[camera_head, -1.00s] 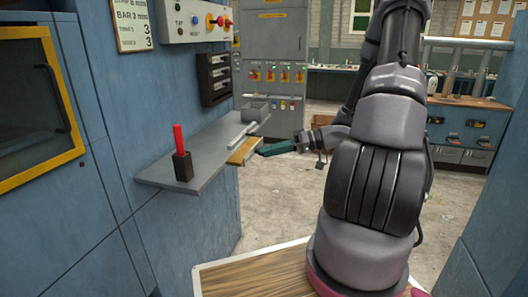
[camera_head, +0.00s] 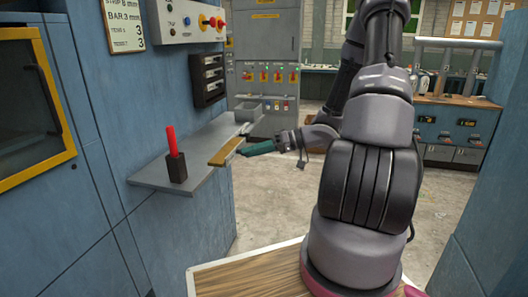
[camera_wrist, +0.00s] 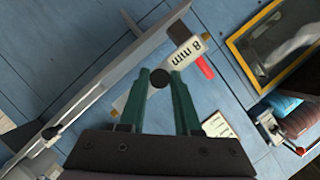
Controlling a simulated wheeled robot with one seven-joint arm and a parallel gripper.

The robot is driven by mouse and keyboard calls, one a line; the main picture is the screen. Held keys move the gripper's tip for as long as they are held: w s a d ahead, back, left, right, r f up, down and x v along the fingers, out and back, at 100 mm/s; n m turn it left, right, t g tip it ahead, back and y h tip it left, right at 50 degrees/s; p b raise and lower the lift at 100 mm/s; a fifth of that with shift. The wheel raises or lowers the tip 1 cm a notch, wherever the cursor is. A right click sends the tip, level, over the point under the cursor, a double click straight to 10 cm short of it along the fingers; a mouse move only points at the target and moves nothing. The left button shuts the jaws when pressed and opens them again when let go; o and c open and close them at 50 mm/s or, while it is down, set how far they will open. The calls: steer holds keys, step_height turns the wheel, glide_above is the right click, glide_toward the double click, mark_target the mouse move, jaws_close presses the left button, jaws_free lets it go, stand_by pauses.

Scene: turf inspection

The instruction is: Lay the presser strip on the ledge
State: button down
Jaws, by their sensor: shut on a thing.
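The presser strip, which I take to be the ochre-brown bar (camera_head: 225,152), is at the right edge of the grey ledge (camera_head: 160,175). I cannot tell if it touches the ledge or hangs just above it. In the wrist view the strip (camera_wrist: 186,55) shows a pale face marked "8 mm", and the fingers hide part of it. My gripper (camera_head: 245,150), with green fingers, is shut on the strip; its fingers also show in the wrist view (camera_wrist: 160,85). The ledge (camera_wrist: 105,80) runs diagonally there.
A dark block (camera_head: 177,168) with an upright red stick (camera_head: 171,141) stands on the ledge's near part. A grey box (camera_head: 247,112) is at its far end. The blue wall with a control panel (camera_head: 190,20) rises behind the ledge. Floor to the right is open.

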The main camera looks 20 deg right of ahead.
mark_target(238, 148)
steer(key=w+a, duration=0.1)
steer(key=a, duration=0.1)
steer(key=w+a, duration=0.3)
steer(key=shift+a, duration=0.3)
steer(key=shift+w+a+f, duration=0.15)
steer(key=shift+w+a, duration=0.05)
steer(key=shift+a, duration=0.05)
steer(key=shift+f, duration=2.55)
steer(key=shift+a+f, duration=0.1)
steer(key=shift+a, duration=0.1)
steer(key=shift+f, duration=0.2)
steer(key=c, duration=0.5)
jaws_free()
